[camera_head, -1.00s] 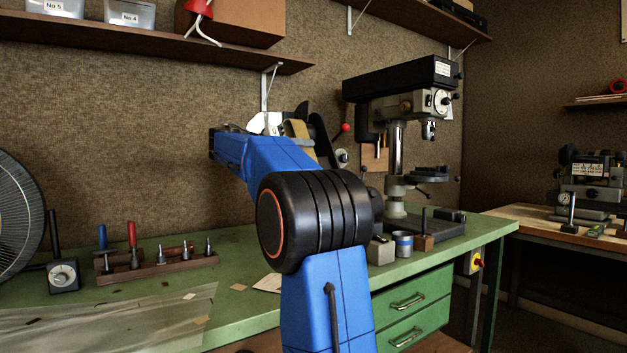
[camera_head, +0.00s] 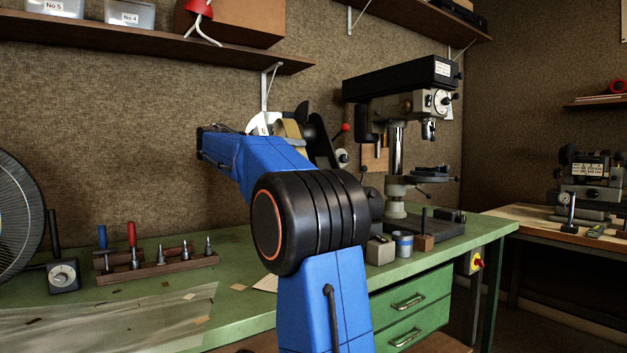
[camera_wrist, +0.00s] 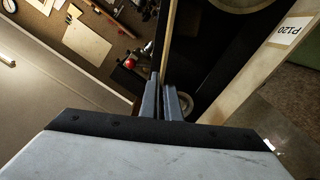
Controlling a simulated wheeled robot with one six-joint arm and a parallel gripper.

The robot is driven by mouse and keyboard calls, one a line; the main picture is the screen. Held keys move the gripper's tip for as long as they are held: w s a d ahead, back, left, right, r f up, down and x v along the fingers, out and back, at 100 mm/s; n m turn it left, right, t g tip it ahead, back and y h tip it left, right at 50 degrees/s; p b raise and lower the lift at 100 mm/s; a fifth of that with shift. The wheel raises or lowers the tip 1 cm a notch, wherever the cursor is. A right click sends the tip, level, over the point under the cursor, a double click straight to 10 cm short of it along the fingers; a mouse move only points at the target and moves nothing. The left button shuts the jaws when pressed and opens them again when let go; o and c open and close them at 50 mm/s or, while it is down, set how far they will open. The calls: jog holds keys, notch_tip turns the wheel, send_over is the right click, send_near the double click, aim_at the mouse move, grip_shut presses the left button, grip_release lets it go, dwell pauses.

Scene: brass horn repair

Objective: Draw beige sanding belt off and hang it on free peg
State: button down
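The beige sanding belt (camera_head: 288,130) shows in the head view behind my arm, beside the black belt machine (camera_head: 320,140). In the wrist view the belt (camera_wrist: 275,50) is a wide band at the right with a "P120" label, and a thin strip of it runs down to the fingers. My gripper (camera_wrist: 165,82) has its fingers close together, apparently shut on the belt's edge. The head view hides the gripper behind my arm. A round wheel shows at the top of the wrist view. I cannot make out a free peg in either view.
A drill press (camera_head: 398,150) stands right of the belt machine on the green bench (camera_head: 235,300). A tool rack (camera_head: 160,265) and a fan (camera_head: 15,220) are at the left. A shelf (camera_head: 150,47) hangs above. A red-knobbed lever (camera_head: 345,128) sticks out near the belt.

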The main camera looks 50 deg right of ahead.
jog(key=shift+v, duration=1.7)
dwell(1.1)
